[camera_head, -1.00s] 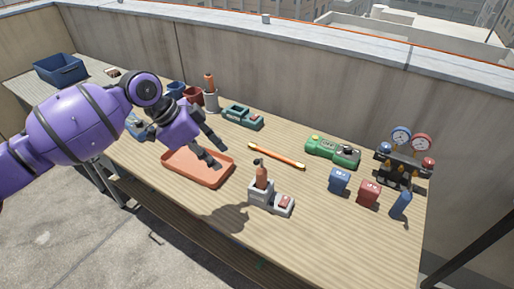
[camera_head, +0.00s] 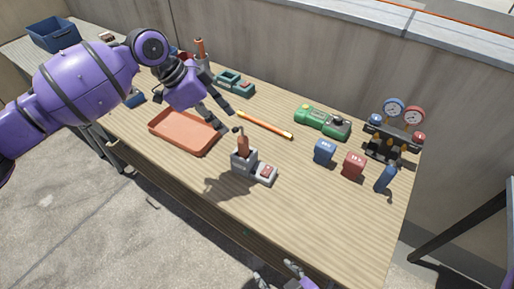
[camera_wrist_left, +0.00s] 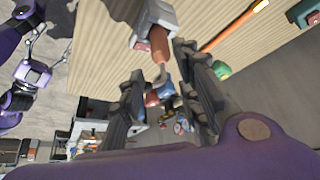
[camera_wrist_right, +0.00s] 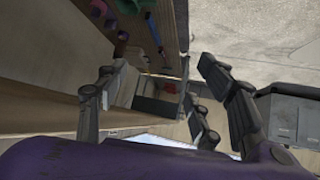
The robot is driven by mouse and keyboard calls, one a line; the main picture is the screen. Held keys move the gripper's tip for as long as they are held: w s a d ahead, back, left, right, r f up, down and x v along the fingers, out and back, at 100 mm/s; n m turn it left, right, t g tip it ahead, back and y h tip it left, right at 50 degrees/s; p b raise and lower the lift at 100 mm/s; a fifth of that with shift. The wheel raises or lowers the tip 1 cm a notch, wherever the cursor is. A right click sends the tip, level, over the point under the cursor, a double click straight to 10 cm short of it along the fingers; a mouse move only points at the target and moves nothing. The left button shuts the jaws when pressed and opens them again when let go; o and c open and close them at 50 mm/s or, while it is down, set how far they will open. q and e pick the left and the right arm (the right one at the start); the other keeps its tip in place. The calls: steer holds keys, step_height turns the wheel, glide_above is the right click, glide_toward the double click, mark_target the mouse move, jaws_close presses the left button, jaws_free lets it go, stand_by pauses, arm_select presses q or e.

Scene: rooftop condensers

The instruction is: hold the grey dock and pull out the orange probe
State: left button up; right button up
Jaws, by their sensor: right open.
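The grey dock (camera_head: 240,168) stands on the table in the head view, with a red-topped part (camera_head: 266,171) at its right. The orange probe (camera_head: 243,146) stands upright in it, a dark tip on top. My left gripper (camera_head: 227,117) is open just above and behind the probe. In the left wrist view the probe (camera_wrist_left: 159,43) shows beyond the two open fingers (camera_wrist_left: 165,88), not gripped, with the grey dock (camera_wrist_left: 152,18) behind it. My right gripper (camera_head: 284,277) is at the bottom edge of the head view, off the table's front. The right wrist view shows its fingers (camera_wrist_right: 165,85) apart and empty.
An orange tray (camera_head: 184,132) lies left of the dock. A yellow-orange rod (camera_head: 264,125) lies behind it. A green device (camera_head: 322,121), blue block (camera_head: 325,150), red block (camera_head: 353,165) and gauge set (camera_head: 394,135) stand at right. The table in front of these blocks is clear.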

steer(key=shift+o, duration=0.5)
steer(key=w+a+r+n+y, duration=0.1)
steer(key=w+a+r+y, duration=0.1)
steer(key=a, duration=0.4)
steer(key=w+a+r+n+g+y, duration=0.1)
steer(key=w+a+r+y, duration=0.1)
steer(key=a, duration=0.4)
step_height(320, 180, up, 2)
steer(key=shift+w+r+g, duration=0.1)
steer(key=shift+w+g, duration=0.2)
steer(key=shift+w, duration=0.35)
steer(key=a+r+n+g+y, duration=0.2)
steer(key=a+r+n+g, duration=0.15)
steer(key=a+r, duration=0.4)
step_height(320, 180, up, 4)
steer(key=g+h, duration=0.1)
steer(key=h, duration=0.6)
glide_above(253, 161)
steer(key=s+d, duration=0.2)
steer(key=shift+w+m, duration=0.2)
steer(key=shift+m, duration=0.05)
steer(key=shift+w+f, duration=0.1)
steer(key=shift+w, duration=0.15)
steer(key=shift+w+a+f, duration=0.1)
steer(key=shift+w+f, duration=0.05)
steer(key=shift+f, duration=0.2)
steer(key=x, duration=0.6)
steer(key=shift+a+f, duration=0.15)
steer(key=shift+f, duration=0.15)
